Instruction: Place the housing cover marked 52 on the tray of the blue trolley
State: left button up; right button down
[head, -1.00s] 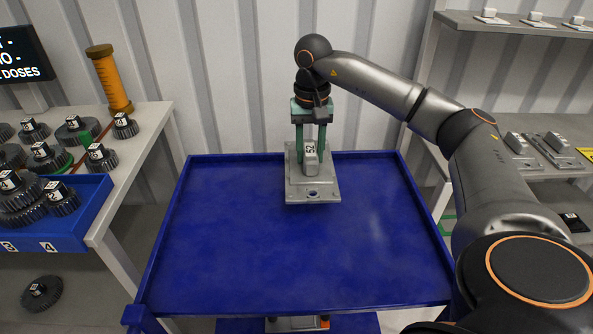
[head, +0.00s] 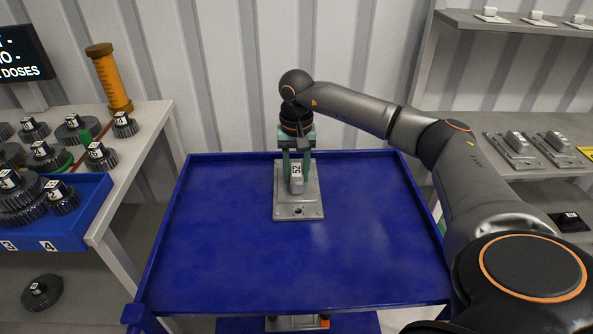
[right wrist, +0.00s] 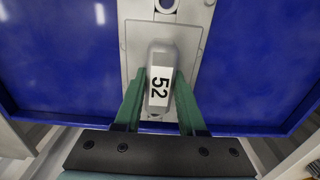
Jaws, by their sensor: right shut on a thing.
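The housing cover marked 52 (head: 299,206) is a light grey plate with a raised grip block bearing a white "52" label. It is over the back middle of the tray of the blue trolley (head: 230,260); whether it touches the tray floor I cannot tell. My right gripper (head: 297,176) comes down from above with its green fingers shut on the cover's grip block. The right wrist view shows the label and block of the cover (right wrist: 160,85) between the two fingers (right wrist: 160,105). My left gripper is not in view.
The rest of the tray is bare. A table with several dark gears (head: 45,155) and a blue bin (head: 60,225) stands at the left. Shelves (head: 515,150) with more grey covers stand at the right. A gear (head: 42,292) lies at the lower left.

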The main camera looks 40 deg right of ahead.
aim_at(296, 170)
jog(key=shift+c, duration=2.4)
grip_release()
notch_tip(296, 170, up, 12)
jog(key=shift+p, duration=0.45)
